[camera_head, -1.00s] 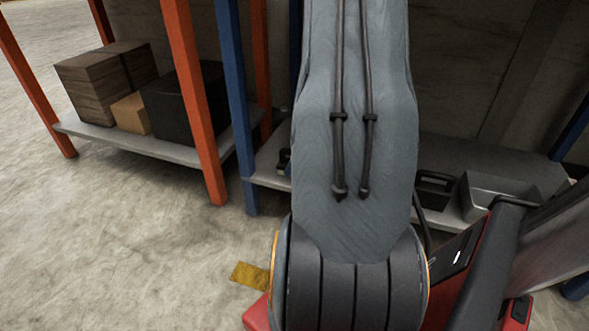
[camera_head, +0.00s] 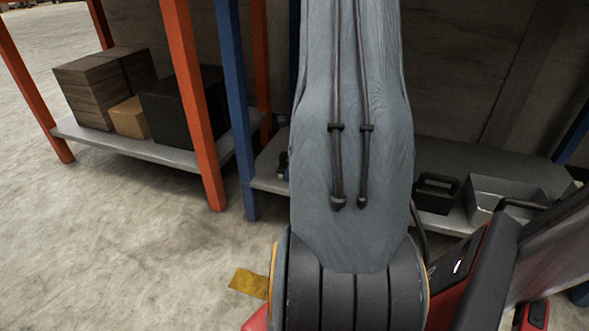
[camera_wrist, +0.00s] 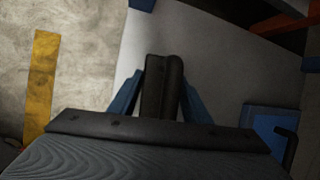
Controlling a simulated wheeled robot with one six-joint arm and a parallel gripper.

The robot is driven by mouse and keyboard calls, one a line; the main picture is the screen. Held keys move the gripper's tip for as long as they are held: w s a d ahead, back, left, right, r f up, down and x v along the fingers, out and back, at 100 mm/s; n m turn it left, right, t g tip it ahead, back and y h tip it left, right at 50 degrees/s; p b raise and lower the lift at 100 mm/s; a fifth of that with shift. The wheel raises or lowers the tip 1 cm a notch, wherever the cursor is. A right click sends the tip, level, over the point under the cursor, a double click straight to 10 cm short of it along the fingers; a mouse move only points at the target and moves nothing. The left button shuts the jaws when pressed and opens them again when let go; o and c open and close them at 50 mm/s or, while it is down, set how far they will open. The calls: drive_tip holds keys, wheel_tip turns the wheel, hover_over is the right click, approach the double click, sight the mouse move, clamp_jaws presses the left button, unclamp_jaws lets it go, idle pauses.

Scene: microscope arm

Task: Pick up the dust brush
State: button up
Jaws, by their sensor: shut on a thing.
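In the wrist view my gripper (camera_wrist: 162,98) has its two blue fingers closed on either side of a dark, narrow thing (camera_wrist: 163,72), which I take to be the dust brush. It points away from the palm over a pale grey surface (camera_wrist: 215,65). Its far end shows, but its lower part is hidden by the gripper. I cannot tell if it touches the surface. In the head view my own arm hides the gripper and the brush.
In the head view a grey shelf board (camera_head: 272,172) carries a black open carrier (camera_head: 436,190) and a grey bin (camera_head: 482,205). A blue post (camera_head: 236,110) and an orange post (camera_head: 192,105) stand at left. A blue thing (camera_wrist: 268,122) lies right of my gripper.

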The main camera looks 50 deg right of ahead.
drive_tip(key=shift+r, duration=0.15)
drive_tip(key=shift+r+p, duration=0.25)
drive_tip(key=shift+p, duration=0.05)
drive_tip(key=shift+c, duration=1.3)
wheel_tip(320, 180, up, 9)
drive_tip(key=p, duration=0.6)
drive_tip(key=shift+r+p, duration=0.15)
drive_tip(key=shift+p, duration=0.2)
clamp_jaws()
